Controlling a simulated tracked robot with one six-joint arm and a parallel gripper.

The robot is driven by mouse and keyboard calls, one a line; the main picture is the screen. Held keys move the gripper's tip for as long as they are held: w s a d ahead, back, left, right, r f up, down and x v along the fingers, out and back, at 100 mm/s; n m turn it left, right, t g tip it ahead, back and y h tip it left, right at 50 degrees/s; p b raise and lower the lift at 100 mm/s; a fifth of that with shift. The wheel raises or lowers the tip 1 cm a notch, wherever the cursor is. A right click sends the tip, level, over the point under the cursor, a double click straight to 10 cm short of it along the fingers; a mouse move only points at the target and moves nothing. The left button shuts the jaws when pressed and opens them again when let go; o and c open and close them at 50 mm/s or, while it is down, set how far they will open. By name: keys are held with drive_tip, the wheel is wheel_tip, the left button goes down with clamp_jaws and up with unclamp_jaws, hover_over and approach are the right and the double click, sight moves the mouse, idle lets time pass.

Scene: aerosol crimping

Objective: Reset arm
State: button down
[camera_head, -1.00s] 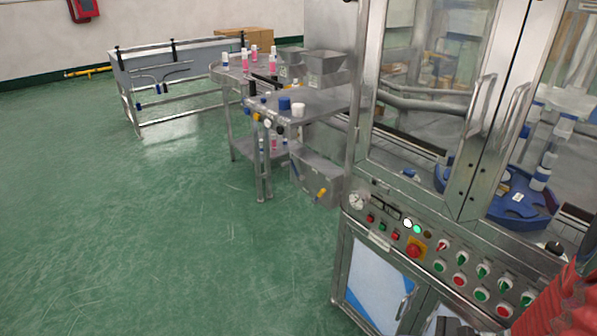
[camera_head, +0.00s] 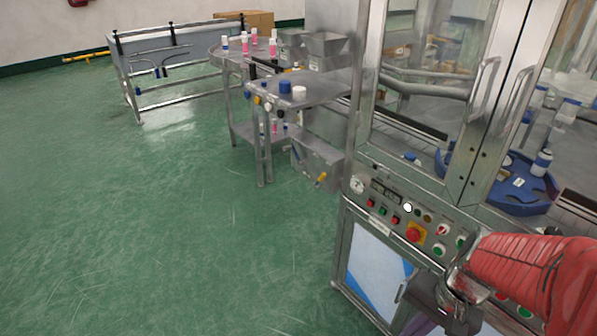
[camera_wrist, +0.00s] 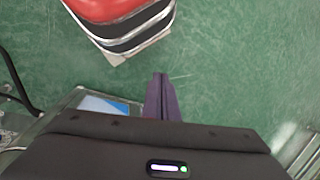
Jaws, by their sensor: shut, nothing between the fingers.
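My arm in its red sleeve reaches in from the lower right of the head view, in front of the machine's control panel (camera_head: 398,208). My gripper shows in the wrist view (camera_wrist: 160,78) as two dark purple fingers, shut together with nothing between them. The green floor lies beyond the fingertips. In the head view the wrist end of my arm is at the bottom right, and the fingers cannot be made out clearly. The sleeve and wrist hide part of the panel's right-hand buttons.
The steel machine with glass doors (camera_head: 420,95) fills the right side. A blue rotary tray (camera_head: 520,200) sits inside it. A steel side table (camera_head: 318,92) carries blue and white caps. A conveyor frame (camera_head: 165,60) stands at the back. The green floor (camera_head: 150,230) at left is clear.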

drive_tip(key=a+r+n+t+h, duration=0.1)
drive_tip(key=a+r+n+t, duration=0.1)
drive_tip(key=r, duration=0.5)
drive_tip(key=a+r+n+t+h, duration=0.2)
drive_tip(key=a+r+n+t, duration=0.1)
drive_tip(key=r, duration=0.5)
drive_tip(key=a+n, duration=0.1)
drive_tip(key=n, duration=0.1)
drive_tip(key=shift+w+a+r+n, duration=0.15)
drive_tip(key=shift+w+a+n, duration=0.05)
drive_tip(key=shift+n, duration=0.1)
idle(1.7)
